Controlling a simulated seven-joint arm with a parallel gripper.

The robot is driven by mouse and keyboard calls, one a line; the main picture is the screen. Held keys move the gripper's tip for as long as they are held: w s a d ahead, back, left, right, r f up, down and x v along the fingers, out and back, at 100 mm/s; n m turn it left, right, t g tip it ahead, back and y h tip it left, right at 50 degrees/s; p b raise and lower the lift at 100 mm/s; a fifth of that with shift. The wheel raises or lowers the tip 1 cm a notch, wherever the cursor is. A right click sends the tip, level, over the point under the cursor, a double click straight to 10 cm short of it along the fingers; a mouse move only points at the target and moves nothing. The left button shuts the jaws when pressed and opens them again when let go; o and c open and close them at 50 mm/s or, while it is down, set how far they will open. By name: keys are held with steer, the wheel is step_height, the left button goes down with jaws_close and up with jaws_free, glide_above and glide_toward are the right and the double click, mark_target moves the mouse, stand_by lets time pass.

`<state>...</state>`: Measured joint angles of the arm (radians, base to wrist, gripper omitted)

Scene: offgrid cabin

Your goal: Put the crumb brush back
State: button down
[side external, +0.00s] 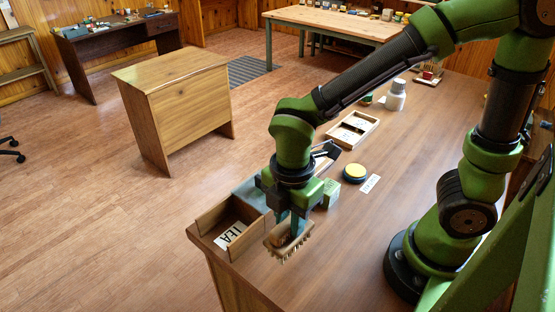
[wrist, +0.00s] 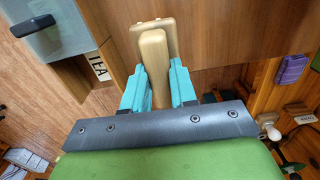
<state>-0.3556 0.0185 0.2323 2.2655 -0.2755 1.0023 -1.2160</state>
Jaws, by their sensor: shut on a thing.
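The crumb brush (side external: 276,241) has a pale wooden body with bristles along its edge. My gripper (side external: 296,222) is shut on it, with teal fingers on both sides. The brush is at the table's near end, just right of the wooden box with the TEA label; I cannot tell whether it touches the table. In the wrist view the brush (wrist: 152,55) shows as a rounded wooden piece between the fingers of my gripper (wrist: 160,88), extending past the tips. Its bristles are hidden there.
A divided wooden tray (side external: 369,138) and white jar (side external: 396,97) stand farther back.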

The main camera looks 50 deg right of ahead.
mark_target(290, 241)
steer(key=shift+f, duration=3.3)
steer(key=shift+f, duration=0.2)
steer(key=c, duration=0.8)
jaws_free()
